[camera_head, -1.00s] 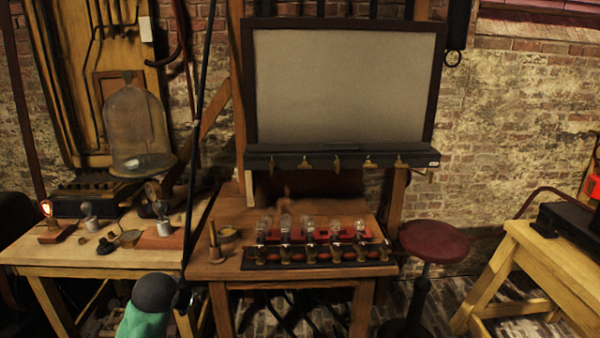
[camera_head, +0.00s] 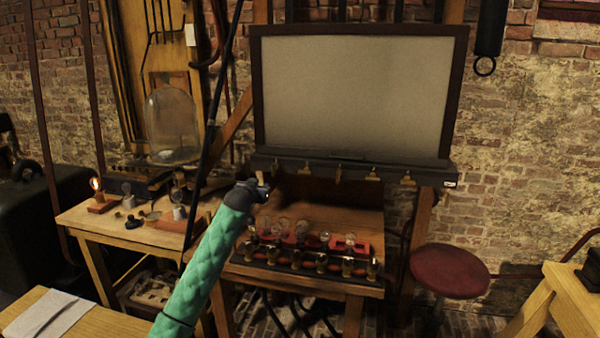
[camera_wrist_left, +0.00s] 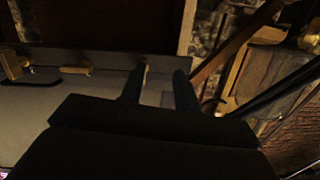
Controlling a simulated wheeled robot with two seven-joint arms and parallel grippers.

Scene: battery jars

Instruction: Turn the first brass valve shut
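Several brass valves hang in a row under the dark ledge (camera_head: 350,168) of the framed pale board. The leftmost valve (camera_head: 275,167) is by my left gripper (camera_head: 261,187), which is raised to just below the ledge's left end. In the left wrist view, my left gripper's two dark fingers (camera_wrist_left: 158,88) stand apart. One brass valve (camera_wrist_left: 146,73) shows between them, close to the left finger; I cannot tell if they touch. Two other brass valves, one at the far left (camera_wrist_left: 14,66) and one nearer (camera_wrist_left: 75,70), lie outside the fingers. My right gripper is out of view.
Below the ledge, a wooden table (camera_head: 345,285) carries a rack of glass jars (camera_head: 300,232). A glass bell jar (camera_head: 172,125) stands at the left. A red stool (camera_head: 449,270) is at the right. A black rod slants upward left of my gripper.

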